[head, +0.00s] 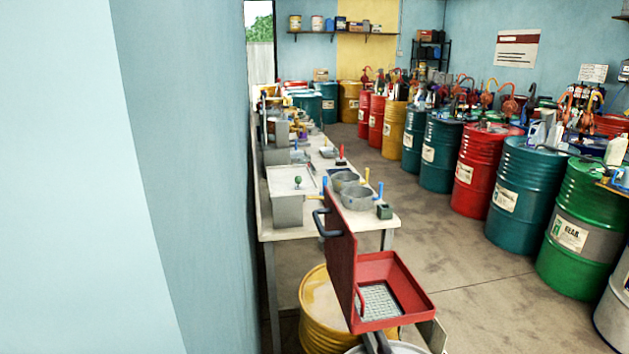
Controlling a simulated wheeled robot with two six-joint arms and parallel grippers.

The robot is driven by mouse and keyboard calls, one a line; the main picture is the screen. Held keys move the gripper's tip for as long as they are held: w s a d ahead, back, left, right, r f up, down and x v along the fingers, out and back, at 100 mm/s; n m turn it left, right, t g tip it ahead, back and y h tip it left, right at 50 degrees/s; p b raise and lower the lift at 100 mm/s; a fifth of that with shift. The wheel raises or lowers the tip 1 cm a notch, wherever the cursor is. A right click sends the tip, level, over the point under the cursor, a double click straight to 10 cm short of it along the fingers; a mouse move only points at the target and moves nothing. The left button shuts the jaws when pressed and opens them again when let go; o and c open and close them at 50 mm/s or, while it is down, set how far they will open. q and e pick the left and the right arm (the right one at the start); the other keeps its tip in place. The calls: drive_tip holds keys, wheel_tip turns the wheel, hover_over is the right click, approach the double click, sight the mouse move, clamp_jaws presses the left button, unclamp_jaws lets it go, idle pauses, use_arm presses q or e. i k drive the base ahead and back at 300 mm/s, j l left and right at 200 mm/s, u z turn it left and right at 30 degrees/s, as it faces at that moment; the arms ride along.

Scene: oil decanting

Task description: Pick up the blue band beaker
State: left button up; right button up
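I cannot make out a beaker with a blue band in the head view. A long pale workbench (330,218) runs away along the wall, left of centre. Two round grey pans (358,198) stand near its front end, with small blue and yellow upright pieces around them. Small containers further back on the bench are too small to tell apart. Neither of my grippers is in view.
A red open-topped box with a mesh floor (398,283) and an upright red panel stands in front of the bench, above a yellow drum (322,310). A blue wall (190,150) fills the left. Rows of coloured drums (525,185) line the right. The concrete floor (440,235) between is clear.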

sight(303, 159)
drive_tip(key=k+z, duration=0.3)
drive_tip(key=k+l+z, duration=0.25)
drive_tip(key=z, duration=1.8)
drive_tip(key=i+j+z, duration=0.2)
drive_tip(key=i, duration=1.25)
drive_tip(key=i+u, duration=0.85)
drive_tip(key=i, duration=0.2)
drive_tip(key=i+l+u, duration=0.45)
drive_tip(key=i+j+u, duration=0.25)
drive_tip(key=u, duration=0.15)
drive_tip(key=i+u, duration=0.8)
drive_tip(key=i+l+u, duration=0.15)
drive_tip(key=i+u, duration=0.25)
drive_tip(key=i, duration=3.35)
drive_tip(key=j+u, duration=0.05)
drive_tip(key=j, duration=0.05)
